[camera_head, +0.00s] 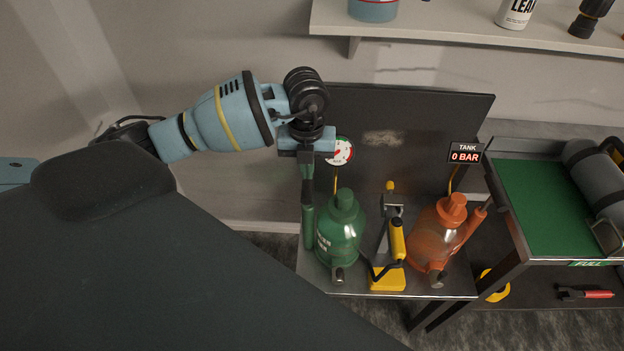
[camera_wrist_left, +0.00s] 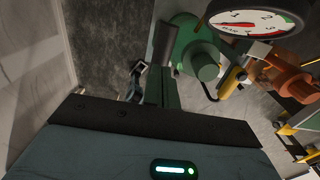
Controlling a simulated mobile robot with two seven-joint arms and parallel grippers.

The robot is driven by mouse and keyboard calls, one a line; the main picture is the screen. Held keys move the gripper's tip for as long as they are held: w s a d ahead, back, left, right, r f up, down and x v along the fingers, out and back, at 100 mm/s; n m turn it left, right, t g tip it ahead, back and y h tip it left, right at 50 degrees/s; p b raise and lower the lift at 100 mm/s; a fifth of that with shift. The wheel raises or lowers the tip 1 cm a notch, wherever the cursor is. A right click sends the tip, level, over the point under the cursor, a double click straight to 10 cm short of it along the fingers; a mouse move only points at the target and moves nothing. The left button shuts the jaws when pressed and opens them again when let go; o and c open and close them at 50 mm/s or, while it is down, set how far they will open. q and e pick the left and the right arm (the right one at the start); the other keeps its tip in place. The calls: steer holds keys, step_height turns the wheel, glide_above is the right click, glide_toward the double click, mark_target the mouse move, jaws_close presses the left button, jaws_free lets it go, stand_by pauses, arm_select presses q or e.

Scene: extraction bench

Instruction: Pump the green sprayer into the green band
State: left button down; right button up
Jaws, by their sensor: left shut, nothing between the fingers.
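The green sprayer (camera_head: 339,240) stands upright on the bench (camera_head: 440,290), with a green cap on top. It also shows in the wrist view (camera_wrist_left: 195,55). A slim green upright part (camera_head: 308,228) is at its left side. The round gauge (camera_head: 341,151) stands behind and above the sprayer; in the wrist view its dial (camera_wrist_left: 255,20) has red and green marks, but I cannot tell the exact reading. My left gripper (camera_head: 307,190) points down with shut, empty fingers, directly above the slim green part; I cannot tell whether they touch. My right gripper is out of view.
A yellow hand pump (camera_head: 390,255) and an orange sprayer (camera_head: 437,235) stand right of the green one. A dark back panel (camera_head: 400,135) rises behind. A green-topped cart (camera_head: 545,205) carries a grey cylinder at right.

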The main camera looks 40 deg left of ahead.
mark_target(307, 187)
arm_select(q)
steer(key=shift+f, duration=0.55)
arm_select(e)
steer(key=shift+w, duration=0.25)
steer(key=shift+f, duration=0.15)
